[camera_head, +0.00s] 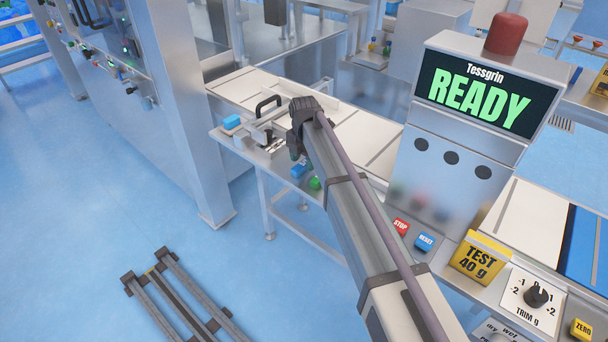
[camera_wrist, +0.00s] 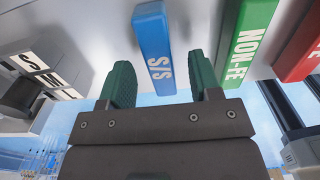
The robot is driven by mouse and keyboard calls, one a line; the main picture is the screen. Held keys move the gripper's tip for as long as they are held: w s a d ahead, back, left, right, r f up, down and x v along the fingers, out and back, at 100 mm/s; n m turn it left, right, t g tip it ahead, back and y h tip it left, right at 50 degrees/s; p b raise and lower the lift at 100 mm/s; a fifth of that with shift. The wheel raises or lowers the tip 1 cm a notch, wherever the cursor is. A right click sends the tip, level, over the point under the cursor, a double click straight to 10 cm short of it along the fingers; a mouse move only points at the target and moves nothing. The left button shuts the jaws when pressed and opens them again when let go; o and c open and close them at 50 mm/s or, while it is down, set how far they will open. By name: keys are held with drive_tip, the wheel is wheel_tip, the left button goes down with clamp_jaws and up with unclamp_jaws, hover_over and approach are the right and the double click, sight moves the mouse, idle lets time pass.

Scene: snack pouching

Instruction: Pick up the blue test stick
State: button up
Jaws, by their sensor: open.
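The blue test stick (camera_wrist: 154,40), lettered S/S, shows in the wrist view at the top middle. Its lower end lines up with the gap between the two green fingertips of my gripper (camera_wrist: 162,74). The gripper is open, with a visible space on each side of the stick. I cannot tell how far the fingers reach around it in depth. In the head view my gripper (camera_head: 296,146) is at the conveyor's near edge, its fingers mostly hidden by my wrist, and I cannot make out the blue stick there with certainty.
A green stick (camera_wrist: 246,40) lettered NON-FE stands close right of the blue one, with a red stick (camera_wrist: 299,50) beyond. A black-handled part (camera_wrist: 22,92) is at left. In the head view, a display console (camera_head: 480,95) reading READY stands right of my arm.

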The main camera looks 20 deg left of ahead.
wheel_tip(320, 180, down, 2)
drive_tip(key=shift+f, duration=0.1)
drive_tip(key=shift+r, duration=0.3)
drive_tip(key=c, duration=1)
drive_tip(key=shift+r, duration=0.1)
